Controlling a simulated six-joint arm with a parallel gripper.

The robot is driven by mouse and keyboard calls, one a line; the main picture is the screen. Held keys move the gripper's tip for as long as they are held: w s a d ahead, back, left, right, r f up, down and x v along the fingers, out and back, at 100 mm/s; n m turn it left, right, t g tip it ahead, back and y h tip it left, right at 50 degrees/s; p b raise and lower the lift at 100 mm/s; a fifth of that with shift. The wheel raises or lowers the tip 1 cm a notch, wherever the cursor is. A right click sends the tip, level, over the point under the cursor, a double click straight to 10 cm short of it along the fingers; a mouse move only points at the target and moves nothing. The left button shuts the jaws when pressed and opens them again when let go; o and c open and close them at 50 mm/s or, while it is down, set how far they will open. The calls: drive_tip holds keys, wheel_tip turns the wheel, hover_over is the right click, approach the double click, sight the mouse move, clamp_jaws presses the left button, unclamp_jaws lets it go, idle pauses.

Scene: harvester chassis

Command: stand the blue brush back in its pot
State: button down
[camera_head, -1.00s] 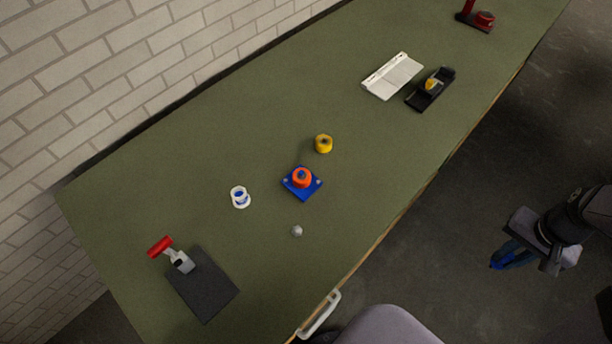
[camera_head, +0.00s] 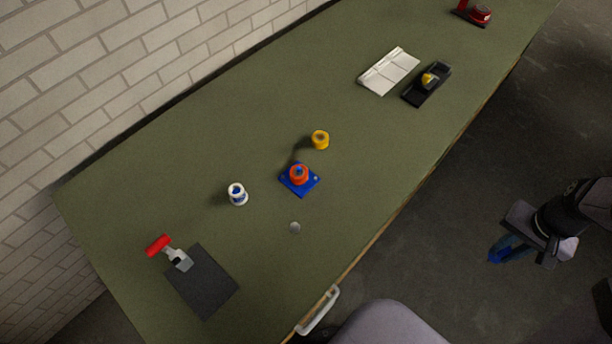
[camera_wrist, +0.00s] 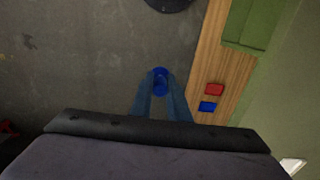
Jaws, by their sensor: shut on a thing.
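My gripper (camera_head: 506,247) is at the right of the head view, out over the dark floor and apart from the bench. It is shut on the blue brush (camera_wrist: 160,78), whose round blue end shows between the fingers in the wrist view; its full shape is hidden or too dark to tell. A small white pot (camera_head: 238,199) with blue inside stands upright on the green bench top, left of centre. A yellow round pot-like thing (camera_head: 320,141) stands farther back; I cannot tell for certain which is the brush's pot.

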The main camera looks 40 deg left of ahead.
drive_tip(key=shift+w+a+r, duration=0.1)
drive_tip(key=shift+w+a, duration=0.1)
drive_tip(key=shift+a, duration=0.1)
drive_tip(key=a+r+n+p, duration=0.2)
drive_tip(key=a+p, duration=0.1)
drive_tip(key=a, duration=1.4)
drive_tip(key=a+r+n+p, duration=0.2)
drive_tip(key=a+r+n, duration=0.1)
drive_tip(key=a, duration=1.3)
drive_tip(key=s+a+r+n+p, duration=0.1)
drive_tip(key=s+a+n+p, duration=0.1)
drive_tip(key=s+a, duration=1.1)
drive_tip(key=s+a+r+n+p, duration=0.1)
drive_tip(key=s+a+n+p, duration=0.1)
drive_tip(key=s+a, duration=0.9)
drive_tip(key=s, duration=0.5)
drive_tip(key=shift+a+r, duration=0.2)
drive_tip(key=shift+r, duration=0.05)
drive_tip(key=shift+s+d+p, duration=0.1)
drive_tip(key=shift+p, duration=0.2)
drive_tip(key=shift+f+b, duration=1.3)
drive_tip(key=shift+f, duration=0.9)
